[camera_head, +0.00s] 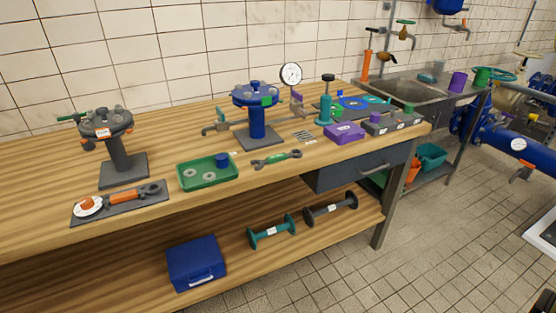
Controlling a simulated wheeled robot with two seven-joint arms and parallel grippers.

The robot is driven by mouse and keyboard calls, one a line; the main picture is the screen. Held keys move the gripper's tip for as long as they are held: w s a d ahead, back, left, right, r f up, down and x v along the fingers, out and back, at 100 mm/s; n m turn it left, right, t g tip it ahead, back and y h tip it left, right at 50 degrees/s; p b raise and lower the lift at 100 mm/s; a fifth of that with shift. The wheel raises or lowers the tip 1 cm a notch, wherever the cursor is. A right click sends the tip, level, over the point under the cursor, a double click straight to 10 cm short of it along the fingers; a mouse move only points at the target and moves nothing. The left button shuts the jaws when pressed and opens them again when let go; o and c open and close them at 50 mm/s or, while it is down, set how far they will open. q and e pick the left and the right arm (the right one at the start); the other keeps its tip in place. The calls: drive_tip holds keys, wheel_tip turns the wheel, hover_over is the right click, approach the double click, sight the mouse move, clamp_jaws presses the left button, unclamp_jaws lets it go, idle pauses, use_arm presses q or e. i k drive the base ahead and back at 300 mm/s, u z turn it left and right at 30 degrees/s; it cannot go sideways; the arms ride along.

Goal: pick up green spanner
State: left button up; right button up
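The green spanner (277,159) lies flat on the wooden workbench (60,208), near its front edge. It has a green middle and grey ends. It lies to the right of the green tray (206,183) and in front of the blue pipe stand (257,122). Neither of my grippers shows in the head view. Nothing covers the spanner.
A purple box (344,133) and a teal pump-like tool (326,108) stand to the spanner's right. A grey stand (117,159) and a dark tool plate (128,207) are at left. A blue case (196,263) and two spools are on the lower shelf.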

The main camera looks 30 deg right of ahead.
sight(276, 158)
drive_tip(key=u, duration=0.05)
drive_tip(key=k, duration=0.45)
drive_tip(key=z, duration=0.9)
drive_tip(key=i, duration=1.75)
drive_tip(key=u, duration=0.7)
